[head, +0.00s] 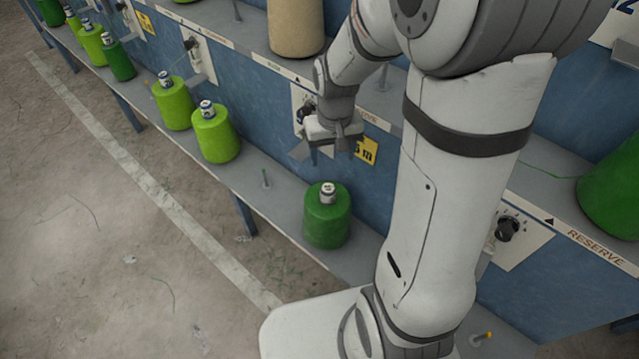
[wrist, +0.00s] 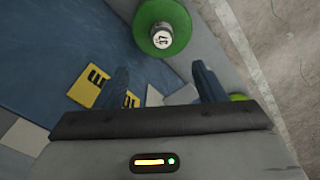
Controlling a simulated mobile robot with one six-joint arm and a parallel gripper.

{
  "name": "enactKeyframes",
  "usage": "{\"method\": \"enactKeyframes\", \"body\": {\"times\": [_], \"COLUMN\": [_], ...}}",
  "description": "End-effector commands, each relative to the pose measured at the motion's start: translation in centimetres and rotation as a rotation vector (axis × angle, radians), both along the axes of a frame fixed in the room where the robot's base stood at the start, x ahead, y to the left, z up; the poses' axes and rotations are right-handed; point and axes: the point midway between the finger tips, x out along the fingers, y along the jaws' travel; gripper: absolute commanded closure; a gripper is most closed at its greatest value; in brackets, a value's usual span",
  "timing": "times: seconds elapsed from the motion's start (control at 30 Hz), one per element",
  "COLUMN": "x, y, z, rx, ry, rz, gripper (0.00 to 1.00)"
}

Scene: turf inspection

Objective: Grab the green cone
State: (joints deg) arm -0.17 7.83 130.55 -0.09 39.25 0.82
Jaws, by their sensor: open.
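A dark green cone (head: 327,222) of yarn stands upright on the grey lower shelf, with a white labelled tube at its top. In the wrist view the green cone (wrist: 150,15) is at the top edge, partly cut off, beyond my fingertips. My gripper (head: 325,150) is open and empty, above and slightly left of this cone in the head view, near the blue panel. In the wrist view my gripper's (wrist: 162,80) two fingers stand apart with nothing between them. Other green cones also show, so the task's name fits more than one.
Light green cones (head: 216,136) and another dark green cone (head: 118,62) stand farther left on the lower shelf (head: 265,205). A bare peg (head: 265,178) stands between. A beige cone (head: 295,28) and a large green cone (head: 612,190) sit on the upper ledge. Concrete floor lies left.

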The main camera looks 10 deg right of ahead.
Motion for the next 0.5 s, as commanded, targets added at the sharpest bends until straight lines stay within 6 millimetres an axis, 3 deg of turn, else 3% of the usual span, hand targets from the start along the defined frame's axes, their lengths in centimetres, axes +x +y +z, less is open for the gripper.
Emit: {"method": "enactKeyframes", "body": {"times": [0.03,0.1,0.5], "x": [0.5,0.9,1.4], "y": [0.0,-0.1,-0.1], "z": [-3.2,-5.1,-9.9], "rx": [0.000,0.000,0.001], "ry": [0.016,0.028,0.044], "rz": [-0.002,-0.003,-0.005], "gripper": [0.36,0.36,0.36]}}
